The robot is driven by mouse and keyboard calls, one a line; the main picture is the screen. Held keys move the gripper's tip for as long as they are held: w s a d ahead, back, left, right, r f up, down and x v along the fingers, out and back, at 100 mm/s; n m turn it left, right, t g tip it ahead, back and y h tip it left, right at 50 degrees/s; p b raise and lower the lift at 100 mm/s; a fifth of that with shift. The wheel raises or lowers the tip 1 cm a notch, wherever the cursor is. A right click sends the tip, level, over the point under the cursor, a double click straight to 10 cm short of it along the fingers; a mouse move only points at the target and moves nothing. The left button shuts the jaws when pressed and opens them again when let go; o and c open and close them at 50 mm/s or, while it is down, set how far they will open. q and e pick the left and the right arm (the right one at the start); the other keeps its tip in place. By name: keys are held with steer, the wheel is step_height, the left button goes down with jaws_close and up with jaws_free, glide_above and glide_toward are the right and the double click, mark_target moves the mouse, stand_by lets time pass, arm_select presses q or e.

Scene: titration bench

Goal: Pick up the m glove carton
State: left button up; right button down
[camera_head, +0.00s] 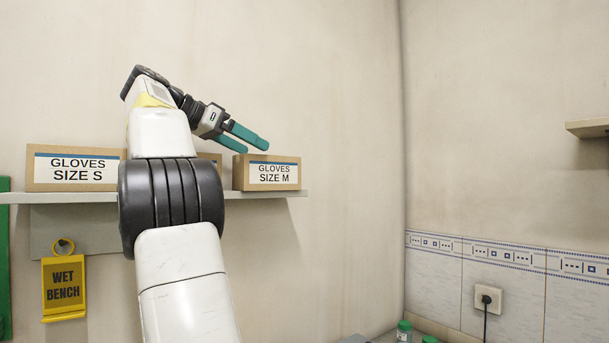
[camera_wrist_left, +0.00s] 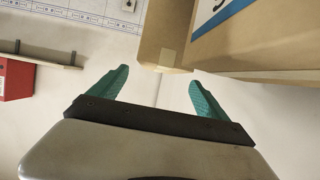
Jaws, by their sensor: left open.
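The m glove carton (camera_head: 268,172) is a brown box with a white label reading "GLOVES SIZE M" under a blue stripe. It stands at the right end of the wall shelf. My left gripper (camera_head: 257,144) is open, with teal fingers just above and in front of the carton's top left part in the head view. In the left wrist view the open fingers (camera_wrist_left: 156,88) show with empty space between them. A brown carton (camera_wrist_left: 185,40) with tape on its corner is close beyond the fingers, towards the right one. My right gripper is not in view.
The "GLOVES SIZE S" carton (camera_head: 75,168) stands on the shelf (camera_head: 265,194) at the left. Another carton (camera_head: 211,159) is mostly hidden behind my left arm. A yellow "WET BENCH" sign (camera_head: 63,287) hangs below. Another shelf (camera_head: 588,127) is at the right. The wall between is clear.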

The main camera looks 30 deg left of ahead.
mark_target(268, 156)
arm_select(q)
steer(key=x, duration=0.6)
steer(key=shift+w+f, duration=0.1)
steer(key=shift+f, duration=0.15)
steer(key=shift+c, duration=0.5)
steer(key=c, duration=1.7)
steer(key=shift+r, duration=0.15)
